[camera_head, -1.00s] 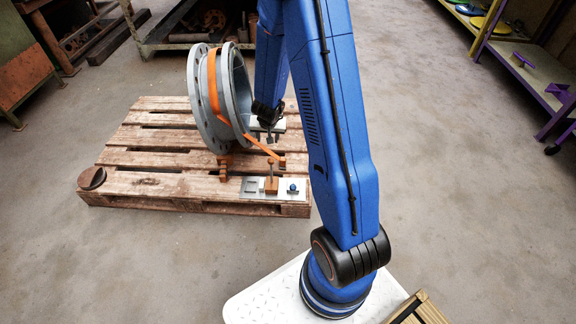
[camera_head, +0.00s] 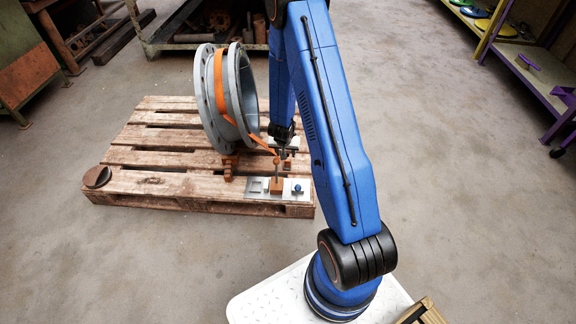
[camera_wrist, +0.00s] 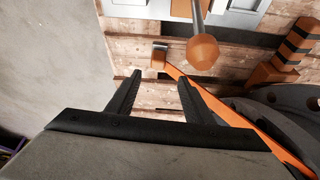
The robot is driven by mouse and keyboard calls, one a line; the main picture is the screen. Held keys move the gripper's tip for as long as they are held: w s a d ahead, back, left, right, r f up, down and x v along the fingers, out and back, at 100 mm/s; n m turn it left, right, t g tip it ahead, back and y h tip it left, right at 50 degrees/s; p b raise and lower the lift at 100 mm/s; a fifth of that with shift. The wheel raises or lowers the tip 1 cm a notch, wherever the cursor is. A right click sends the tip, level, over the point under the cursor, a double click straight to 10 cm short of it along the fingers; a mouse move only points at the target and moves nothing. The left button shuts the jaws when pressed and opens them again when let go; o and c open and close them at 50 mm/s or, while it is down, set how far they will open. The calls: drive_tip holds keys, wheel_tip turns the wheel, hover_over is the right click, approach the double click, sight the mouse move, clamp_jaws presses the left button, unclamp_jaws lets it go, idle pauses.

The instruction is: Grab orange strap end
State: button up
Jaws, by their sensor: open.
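An orange strap (camera_head: 219,88) loops over the grey flanged pipe (camera_head: 205,100), and its tail runs down to the right. In the wrist view the strap (camera_wrist: 262,137) runs up and left, partly behind the right finger. Its end (camera_wrist: 159,59) shows as a small orange and grey piece just beyond the fingertips. My gripper (camera_wrist: 160,79) is open and empty, its fingertips short of the strap end. I cannot tell whether they touch the strap. In the head view my gripper (camera_head: 286,151) is over the pallet's right side, and the strap end is hard to make out there.
A lever with an orange ball knob (camera_wrist: 202,52) stands close to the right fingertip. A metal plate (camera_head: 256,187) with fittings lies on the wooden pallet (camera_head: 150,187). An orange and black striped post (camera_wrist: 296,42) stands further right. The floor right of the pallet is clear.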

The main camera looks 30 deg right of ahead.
sight(288, 160)
drive_tip(key=x, duration=0.4)
drive_tip(key=shift+w+f, duration=0.1)
drive_tip(key=shift+f, duration=0.3)
drive_tip(key=shift+s+x, duration=0.15)
drive_tip(key=shift+x, duration=1.15)
drive_tip(key=shift+s+x, duration=0.15)
drive_tip(key=shift+x, duration=1.15)
drive_tip(key=shift+d, duration=0.15)
clamp_jaws()
